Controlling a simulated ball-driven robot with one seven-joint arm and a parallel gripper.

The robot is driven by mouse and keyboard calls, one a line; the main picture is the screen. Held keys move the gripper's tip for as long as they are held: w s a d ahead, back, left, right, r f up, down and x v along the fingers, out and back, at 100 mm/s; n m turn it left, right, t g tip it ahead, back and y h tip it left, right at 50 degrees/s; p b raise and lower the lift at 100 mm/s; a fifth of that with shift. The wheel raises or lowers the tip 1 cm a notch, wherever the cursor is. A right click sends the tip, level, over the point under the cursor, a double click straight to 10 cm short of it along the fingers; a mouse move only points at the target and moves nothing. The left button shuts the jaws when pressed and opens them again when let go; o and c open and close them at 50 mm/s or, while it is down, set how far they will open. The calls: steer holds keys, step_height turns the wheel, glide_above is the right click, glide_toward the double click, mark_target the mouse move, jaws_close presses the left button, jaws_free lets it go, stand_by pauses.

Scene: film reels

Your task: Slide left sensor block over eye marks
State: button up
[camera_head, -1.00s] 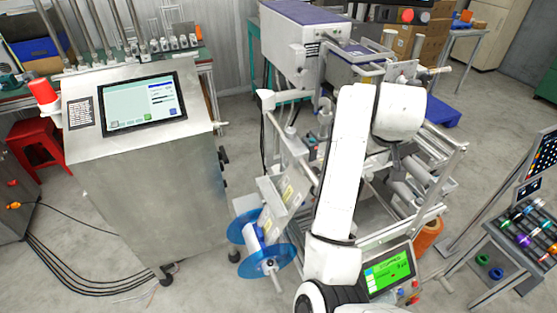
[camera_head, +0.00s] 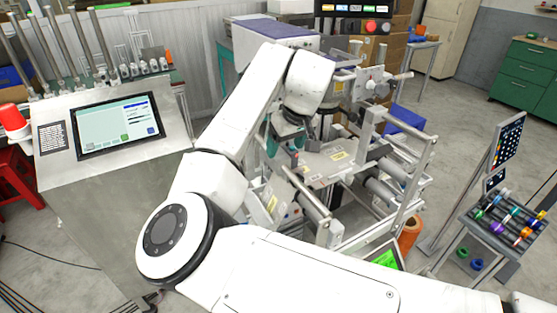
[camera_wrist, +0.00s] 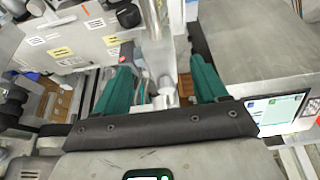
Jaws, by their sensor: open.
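My gripper (camera_head: 283,145) is over the left side of the film machine (camera_head: 380,195) in the head view, partly hidden by my arm. In the wrist view its two teal fingers are spread apart, and my gripper (camera_wrist: 163,78) is open. A metal post (camera_wrist: 154,35) and a small pale block-like part (camera_wrist: 167,88) show in the gap between the fingers. I cannot tell whether they touch, or whether either is the left sensor block. A metal plate (camera_wrist: 75,38) with white and yellow labels lies at upper left. I cannot make out any eye marks.
A control cabinet with a touchscreen (camera_head: 117,126) stands left of the machine. A metal roller (camera_head: 307,193) crosses in front of the labelled plate. A rack of colored rolls (camera_head: 508,228) stands at right.

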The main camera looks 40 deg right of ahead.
mark_target(282, 157)
steer(key=x, duration=0.7)
steer(key=shift+w+d+f+p, duration=0.1)
steer(key=shift+w+f+p, duration=0.05)
steer(key=shift+f+p, duration=0.15)
